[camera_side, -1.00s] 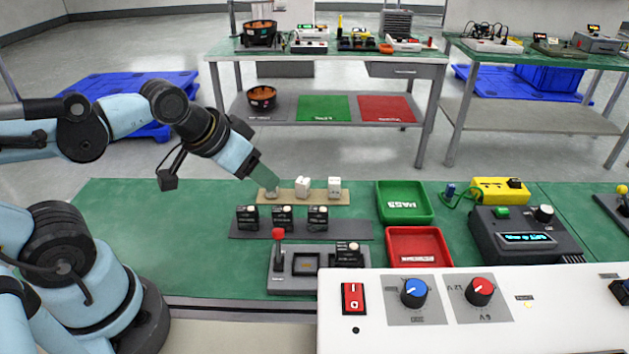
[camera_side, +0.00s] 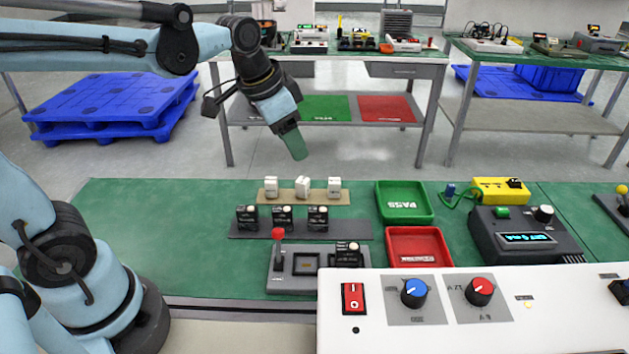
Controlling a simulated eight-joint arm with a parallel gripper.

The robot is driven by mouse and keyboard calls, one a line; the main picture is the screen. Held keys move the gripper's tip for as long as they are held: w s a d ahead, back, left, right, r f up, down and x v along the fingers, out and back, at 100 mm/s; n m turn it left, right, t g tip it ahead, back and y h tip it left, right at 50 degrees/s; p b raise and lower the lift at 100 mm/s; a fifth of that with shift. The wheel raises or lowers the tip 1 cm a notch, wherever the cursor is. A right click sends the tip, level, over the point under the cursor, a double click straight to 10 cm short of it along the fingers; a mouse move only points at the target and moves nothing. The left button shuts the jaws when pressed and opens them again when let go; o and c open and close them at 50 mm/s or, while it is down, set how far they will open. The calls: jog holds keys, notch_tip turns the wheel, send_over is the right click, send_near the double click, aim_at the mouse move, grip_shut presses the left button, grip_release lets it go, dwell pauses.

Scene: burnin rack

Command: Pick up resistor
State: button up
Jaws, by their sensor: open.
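Three small white blocks, which may be the resistors, stand in a row on a tan strip (camera_side: 258,198): a left one (camera_side: 271,187), a middle one (camera_side: 303,188) and a right one (camera_side: 334,187). My gripper (camera_side: 298,152), with greenish fingers, hangs well above the row, over the middle block in the picture. It is open and nothing shows in it. The gap between the fingers is hard to make out from this side.
Several black parts stand on a grey strip (camera_side: 350,231) in front. A lever fixture (camera_side: 292,282) stands nearer. A green tray (camera_side: 405,202) and a red tray (camera_side: 418,246) are to the right, beside a black meter (camera_side: 527,235). The green mat's left side is clear.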

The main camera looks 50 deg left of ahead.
aim_at(334, 180)
jog(key=w+f+m+g, duration=0.3)
jog(key=w+f+m, duration=0.15)
jog(key=w, duration=0.55)
jog(key=shift+m+h, duration=0.3)
jog(key=shift+m, duration=0.05)
jog(key=f, duration=0.3)
jog(key=w+f, duration=0.1)
jog(key=f, duration=0.7)
jog(key=shift+w+d+f, duration=0.25)
jog(key=shift+d, duration=0.1)
jog(key=c, duration=1)
jog(key=shift+r, duration=0.15)
jog(key=shift+c, duration=0.2)
